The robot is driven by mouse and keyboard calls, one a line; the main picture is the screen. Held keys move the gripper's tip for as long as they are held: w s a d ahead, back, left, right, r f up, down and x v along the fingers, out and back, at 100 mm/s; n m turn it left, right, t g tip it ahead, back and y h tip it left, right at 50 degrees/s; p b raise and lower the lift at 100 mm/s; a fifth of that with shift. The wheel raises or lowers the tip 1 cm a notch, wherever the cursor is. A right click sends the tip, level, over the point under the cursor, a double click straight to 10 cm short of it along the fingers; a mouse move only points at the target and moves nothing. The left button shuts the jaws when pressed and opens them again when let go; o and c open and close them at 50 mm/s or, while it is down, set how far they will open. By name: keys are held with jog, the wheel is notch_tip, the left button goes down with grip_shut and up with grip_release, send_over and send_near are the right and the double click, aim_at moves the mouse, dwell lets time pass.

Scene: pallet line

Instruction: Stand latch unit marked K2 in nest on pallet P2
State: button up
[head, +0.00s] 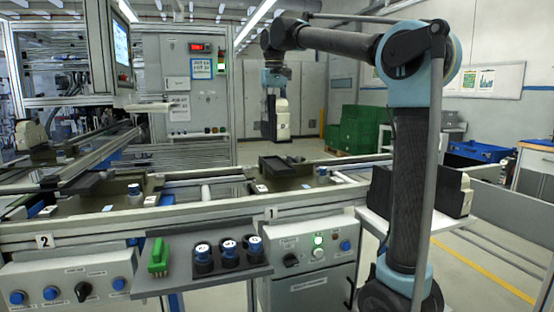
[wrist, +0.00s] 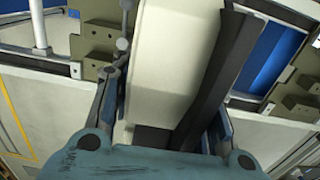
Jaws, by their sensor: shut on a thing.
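My gripper (head: 275,92) is raised above the line in the head view, shut on a cream and black latch unit (head: 280,120). The unit hangs roughly upright, clear of the pallets below. In the wrist view the unit's cream body (wrist: 160,65) and a dark strip fill the space between the fingers. I cannot read its mark. A dark pallet (head: 318,182) lies on the conveyor below and right of the unit. Another pallet (head: 105,205) lies to the left, behind a plate marked 2 (head: 45,241). Pallet marks and the nest are too small to tell.
A plate marked 1 (head: 270,213) is on the front rail. A shelf (head: 205,272) holds blue-topped black cylinders (head: 228,251) and a green part (head: 158,257). Another cream unit (head: 31,134) stands at far left. A black holder (head: 440,194) with cream parts sits right, beside my arm.

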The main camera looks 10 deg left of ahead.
jog(key=shift+f, duration=4.75)
jog(key=shift+f, duration=0.1)
jog(key=o, duration=1.3)
jog(key=shift+c, duration=0.2)
notch_tip(320, 180, up, 12)
